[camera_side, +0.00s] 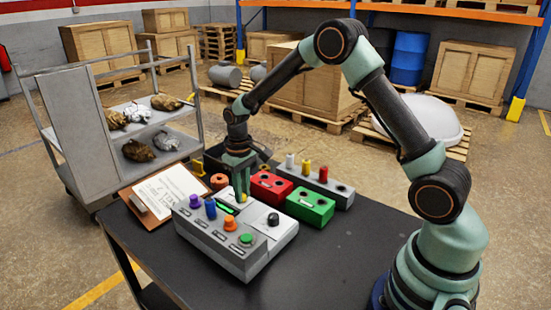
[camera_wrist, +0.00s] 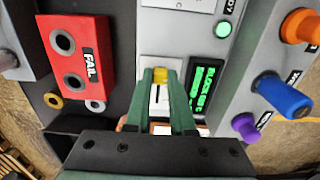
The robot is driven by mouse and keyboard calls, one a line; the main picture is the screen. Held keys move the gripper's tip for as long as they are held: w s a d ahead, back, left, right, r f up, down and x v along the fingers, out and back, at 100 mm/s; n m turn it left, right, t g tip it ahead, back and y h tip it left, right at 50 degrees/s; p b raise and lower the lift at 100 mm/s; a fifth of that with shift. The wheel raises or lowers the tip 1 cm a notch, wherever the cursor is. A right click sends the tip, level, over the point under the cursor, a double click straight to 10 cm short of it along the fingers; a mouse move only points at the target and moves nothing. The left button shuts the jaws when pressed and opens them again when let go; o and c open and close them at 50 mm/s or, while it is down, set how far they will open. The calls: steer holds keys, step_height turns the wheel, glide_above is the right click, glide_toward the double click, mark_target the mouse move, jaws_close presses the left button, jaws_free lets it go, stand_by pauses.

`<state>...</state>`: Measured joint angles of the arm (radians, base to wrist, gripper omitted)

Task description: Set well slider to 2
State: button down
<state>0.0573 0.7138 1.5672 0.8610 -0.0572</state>
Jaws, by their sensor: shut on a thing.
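The well slider is a yellow knob (camera_wrist: 160,74) on a white plate (camera_wrist: 148,95) with a dark straight slot. My gripper (camera_wrist: 160,80) has its two green fingers on either side of the knob, shut on it. In the side view my gripper (camera_side: 241,186) reaches down onto the grey control box (camera_side: 230,238), and its fingers mostly hide the slider. A black display (camera_wrist: 206,88) with green text is right beside the slider plate in the wrist view. Its text is too small to read surely. I cannot make out the slider's scale marks.
The box's front carries purple (camera_side: 195,201), blue (camera_side: 210,208) and orange (camera_side: 229,223) knobs and a green button (camera_side: 246,239). A red FAIL block (camera_wrist: 77,60) and a green block (camera_side: 310,206) stand close by. A clipboard (camera_side: 163,190) lies left. The table's front is clear.

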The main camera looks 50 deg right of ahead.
steer(key=shift+w, duration=0.15)
stand_by(0.6)
steer(key=shift+w+r, duration=0.1)
steer(key=shift+w, duration=1)
steer(key=c, duration=0.8)
jaws_free()
steer(key=shift+o, duration=0.2)
step_height(320, 180, up, 12)
steer(key=shift+r, duration=0.1)
